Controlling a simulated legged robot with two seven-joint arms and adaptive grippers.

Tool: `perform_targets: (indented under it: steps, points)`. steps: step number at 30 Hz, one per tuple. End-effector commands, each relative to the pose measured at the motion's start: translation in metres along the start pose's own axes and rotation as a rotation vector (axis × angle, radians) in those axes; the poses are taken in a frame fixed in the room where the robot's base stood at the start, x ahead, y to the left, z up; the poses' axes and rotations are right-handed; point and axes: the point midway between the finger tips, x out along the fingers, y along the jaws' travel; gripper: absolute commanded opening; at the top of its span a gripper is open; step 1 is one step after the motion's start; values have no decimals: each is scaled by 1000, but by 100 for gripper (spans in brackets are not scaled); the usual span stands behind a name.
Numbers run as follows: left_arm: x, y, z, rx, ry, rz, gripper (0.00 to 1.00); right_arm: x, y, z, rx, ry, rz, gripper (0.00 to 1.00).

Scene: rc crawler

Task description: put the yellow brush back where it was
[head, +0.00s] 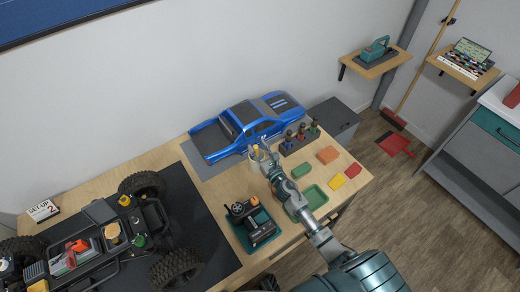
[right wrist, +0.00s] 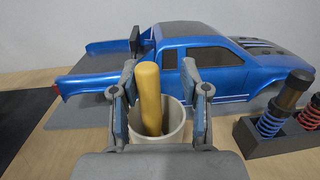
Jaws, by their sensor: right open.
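The yellow brush (right wrist: 149,95) stands in a pale cup (right wrist: 173,120) in the right wrist view, its yellow handle upright and leaning slightly. In the head view the cup and brush (head: 256,150) are small, near the back of the table in front of the blue truck body. My right gripper (right wrist: 160,85) is open, with one finger on each side of the handle and gaps visible between. In the head view my right gripper (head: 263,154) reaches over the table to the cup. The brush's lower end is hidden inside the cup. My left gripper is not seen.
The blue truck body (head: 246,126) lies just behind the cup. A stand with shock absorbers (head: 300,139) is close to its right. Green trays, coloured blocks (head: 327,155) and a black transmitter (head: 250,222) lie nearby. The truck chassis (head: 110,240) fills the left.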

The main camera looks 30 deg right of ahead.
Motion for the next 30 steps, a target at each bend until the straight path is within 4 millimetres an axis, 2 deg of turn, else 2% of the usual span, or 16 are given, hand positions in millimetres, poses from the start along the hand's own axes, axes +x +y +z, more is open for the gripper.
perform_targets:
  steps: [2,4,7,15,19,24,30]
  points:
    - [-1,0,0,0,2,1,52,0,2,2,-1,-1,1,45]
    - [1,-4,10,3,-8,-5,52,1,2,6,-1,-1,1,45]
    - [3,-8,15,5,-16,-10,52,-20,0,1,1,2,1,45]
    - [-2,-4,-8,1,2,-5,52,-84,-3,-1,5,3,-1,45]
    - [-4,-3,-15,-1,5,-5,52,-105,-3,0,5,2,0,45]
    - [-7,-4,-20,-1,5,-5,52,-118,-1,2,4,0,1,45]
    - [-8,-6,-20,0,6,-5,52,-120,1,3,1,-1,1,45]
